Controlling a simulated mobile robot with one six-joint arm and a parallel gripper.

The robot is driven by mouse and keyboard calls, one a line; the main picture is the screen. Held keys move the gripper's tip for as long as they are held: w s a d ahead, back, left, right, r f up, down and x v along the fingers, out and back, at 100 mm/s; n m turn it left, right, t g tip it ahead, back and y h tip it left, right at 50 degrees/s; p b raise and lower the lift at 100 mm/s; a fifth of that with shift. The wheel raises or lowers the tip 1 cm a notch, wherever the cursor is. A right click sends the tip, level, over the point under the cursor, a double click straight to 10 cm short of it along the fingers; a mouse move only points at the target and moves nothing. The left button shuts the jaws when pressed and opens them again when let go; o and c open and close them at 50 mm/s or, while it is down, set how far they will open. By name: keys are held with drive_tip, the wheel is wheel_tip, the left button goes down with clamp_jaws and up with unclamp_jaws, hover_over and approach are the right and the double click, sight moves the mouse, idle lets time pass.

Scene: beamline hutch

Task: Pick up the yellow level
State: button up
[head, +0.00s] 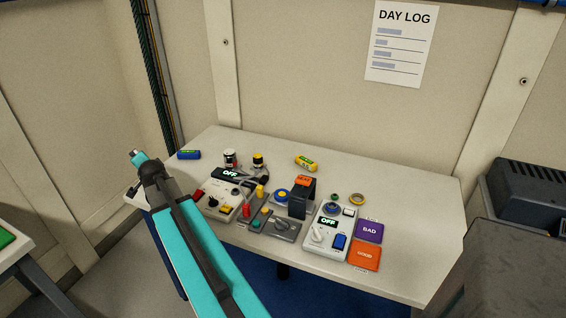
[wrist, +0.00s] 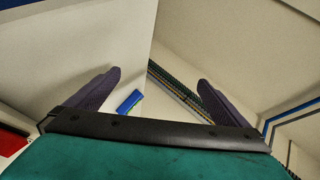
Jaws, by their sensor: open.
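The yellow level (head: 305,163) lies flat on the table in the head view, near the back edge and right of the middle, with a green vial window showing. It does not show in the wrist view. My gripper (wrist: 158,78) is open and empty in the wrist view, its two dark fingers wide apart. My teal arm reaches toward the table's left end in the head view, away from the yellow level. The gripper's fingers cannot be made out there.
A blue level (head: 189,155) lies at the table's (head: 400,190) back left; it also shows in the wrist view (wrist: 129,102). Black-topped and yellow-topped jars stand between the levels. Control boxes (head: 325,236) and a dark upright block (head: 302,197) crowd the front. The back right is clear.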

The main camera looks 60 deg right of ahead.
drive_tip(key=s+d+r+m+g+h, duration=0.25)
drive_tip(key=s+d, duration=0.65)
drive_tip(key=d, duration=0.5)
drive_tip(key=g+h, duration=0.3)
drive_tip(key=g, duration=0.9)
approach(306, 161)
drive_tip(key=shift+w+a+r, duration=0.2)
drive_tip(key=shift+a+r, duration=0.25)
drive_tip(key=shift+a, duration=0.05)
drive_tip(key=p+x, duration=0.2)
drive_tip(key=x, duration=0.3)
drive_tip(key=shift+d+f, duration=0.15)
drive_tip(key=shift+d, duration=0.15)
drive_tip(key=shift+s+d+f, duration=0.15)
drive_tip(key=shift+d+f, duration=0.25)
drive_tip(key=shift+d, duration=0.05)
